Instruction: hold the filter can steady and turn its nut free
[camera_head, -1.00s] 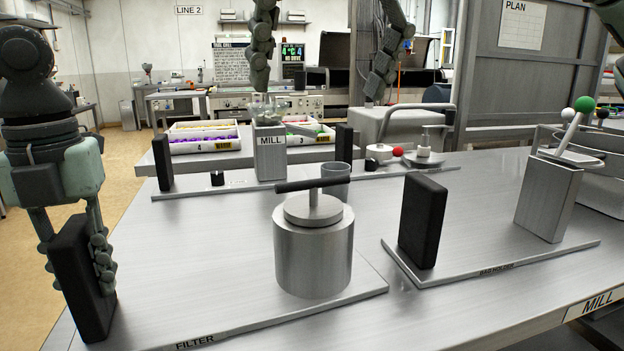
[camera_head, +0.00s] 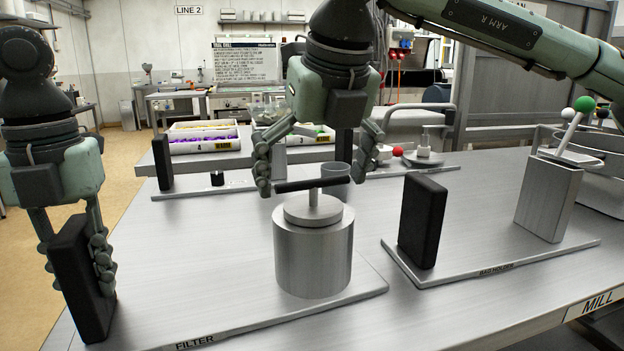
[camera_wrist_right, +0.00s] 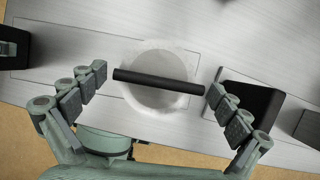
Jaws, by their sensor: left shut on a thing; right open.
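The filter can (camera_head: 313,255) is a silver cylinder standing upright on the plate marked FILTER (camera_head: 205,338). On its top sit a round disc nut (camera_head: 313,209) and a stem with a dark crossbar (camera_head: 310,184). My right gripper (camera_head: 316,190) is open above the can, its fingers at either end of the crossbar. In the right wrist view the crossbar (camera_wrist_right: 158,81) lies between the open fingertips, with small gaps. My left gripper (camera_head: 80,268) is shut on a black upright block (camera_head: 82,275) at the left end of the FILTER plate, apart from the can.
A BAG HOLDER plate (camera_head: 500,262) with a black block (camera_head: 422,220) and a metal box (camera_head: 548,200) stands to the right. Bare table lies between can and left gripper.

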